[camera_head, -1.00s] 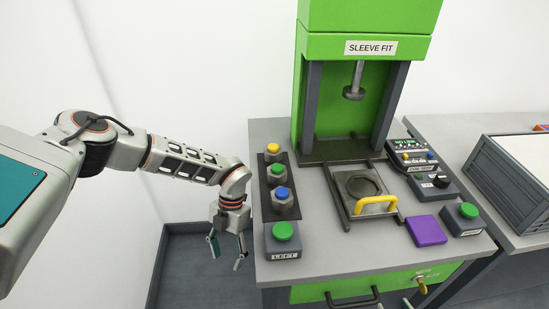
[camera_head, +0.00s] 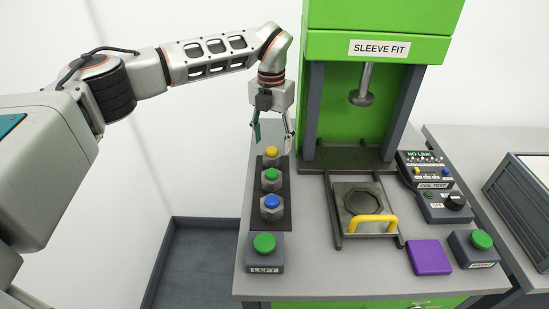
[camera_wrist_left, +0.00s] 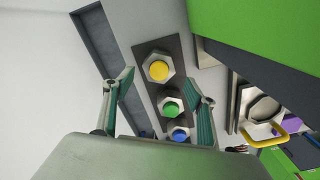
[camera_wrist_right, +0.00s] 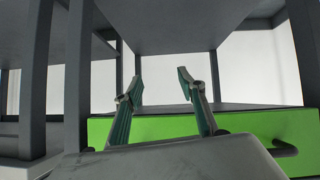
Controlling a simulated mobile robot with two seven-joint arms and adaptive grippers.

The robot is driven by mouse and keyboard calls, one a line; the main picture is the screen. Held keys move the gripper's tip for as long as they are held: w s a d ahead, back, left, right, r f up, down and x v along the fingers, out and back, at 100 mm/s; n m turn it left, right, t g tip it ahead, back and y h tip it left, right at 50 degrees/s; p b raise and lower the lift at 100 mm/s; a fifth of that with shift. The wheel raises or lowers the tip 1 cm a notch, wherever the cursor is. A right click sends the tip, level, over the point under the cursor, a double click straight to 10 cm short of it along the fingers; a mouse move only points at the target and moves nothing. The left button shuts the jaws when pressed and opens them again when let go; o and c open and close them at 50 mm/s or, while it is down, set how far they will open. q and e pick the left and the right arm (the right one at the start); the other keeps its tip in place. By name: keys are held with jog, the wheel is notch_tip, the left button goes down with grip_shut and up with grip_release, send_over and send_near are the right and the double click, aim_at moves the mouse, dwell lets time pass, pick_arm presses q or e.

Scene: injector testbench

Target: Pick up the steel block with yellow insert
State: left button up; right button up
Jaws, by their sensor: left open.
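The steel block with yellow insert (camera_head: 271,156) is a hexagonal nut-like block at the far end of a dark strip (camera_head: 284,207). It also shows in the left wrist view (camera_wrist_left: 159,69), beyond the fingertips and between their lines. Green-insert (camera_head: 271,179) and blue-insert (camera_head: 271,206) blocks stand nearer on the same strip. My left gripper (camera_head: 273,143) is open and empty, pointing down above the yellow-insert block, apart from it. My right gripper (camera_wrist_right: 160,92) is open and empty in the right wrist view, facing the bench's underside and green drawer front (camera_wrist_right: 230,125).
The green press (camera_head: 380,48) labelled SLEEVE FIT rises close to the right of my left gripper. A sliding plate with a yellow handle (camera_head: 371,225) lies before it. The LEFT button box (camera_head: 264,252), purple pad (camera_head: 429,257) and control boxes (camera_head: 437,190) occupy the bench.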

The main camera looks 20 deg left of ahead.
aim_at(272, 149)
pick_arm(q)
jog(key=shift+s+d+f, duration=0.1)
jog(key=shift+d+f, duration=0.05)
jog(key=shift+f, duration=1.05)
jog(key=f, duration=0.4)
jog(key=shift+w+a+f+b, duration=0.25)
jog(key=shift+w+b, duration=0.05)
jog(key=shift+w, duration=0.1)
jog(key=shift+r, duration=0.1)
jog(key=c, duration=1.6)
